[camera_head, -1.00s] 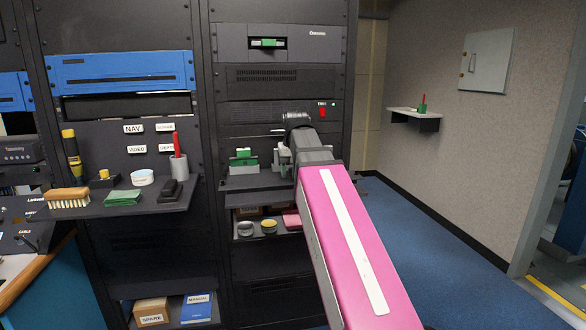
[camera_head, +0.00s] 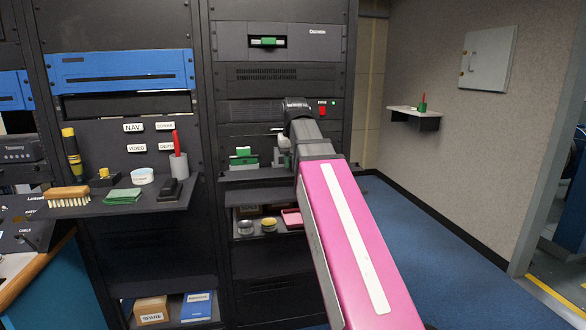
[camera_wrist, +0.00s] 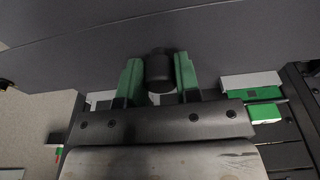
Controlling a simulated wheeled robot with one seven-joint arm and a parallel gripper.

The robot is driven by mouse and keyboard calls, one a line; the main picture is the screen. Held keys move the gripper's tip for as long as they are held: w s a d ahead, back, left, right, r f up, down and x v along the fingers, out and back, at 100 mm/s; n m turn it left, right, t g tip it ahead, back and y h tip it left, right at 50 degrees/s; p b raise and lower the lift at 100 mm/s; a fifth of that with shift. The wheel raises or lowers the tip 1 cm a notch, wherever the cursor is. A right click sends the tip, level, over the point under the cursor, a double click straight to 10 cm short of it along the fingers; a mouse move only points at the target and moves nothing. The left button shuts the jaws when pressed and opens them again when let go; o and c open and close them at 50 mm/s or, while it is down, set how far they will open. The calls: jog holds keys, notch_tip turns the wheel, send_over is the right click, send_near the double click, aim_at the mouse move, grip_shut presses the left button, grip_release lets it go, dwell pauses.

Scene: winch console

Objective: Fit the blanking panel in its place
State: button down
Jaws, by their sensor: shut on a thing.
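My gripper (camera_wrist: 158,78) has green fingers, shut on a dark round knob (camera_wrist: 159,72) in the wrist view. The knob stands out from a wide, plain dark panel (camera_wrist: 230,45), which I take for the blanking panel. Its face fills the upper part of that view and its lower edge runs slanted across. In the head view my arm reaches to the right-hand rack (camera_head: 284,75), and its links hide the gripper. I cannot tell there where the panel's edges lie. A dark open gap (camera_head: 75,106) shows in the left rack.
A rack shelf below my wrist holds a green-and-white item (camera_head: 243,157). A lower shelf holds tins (camera_head: 269,225) and a pink tray (camera_head: 291,218). The left shelf carries a brush (camera_head: 67,197), a green cloth (camera_head: 123,195) and a red pen. The blue floor (camera_head: 440,260) at right is clear.

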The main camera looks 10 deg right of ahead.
jog(key=shift+r, duration=4.75)
jog(key=shift+s, duration=0.15)
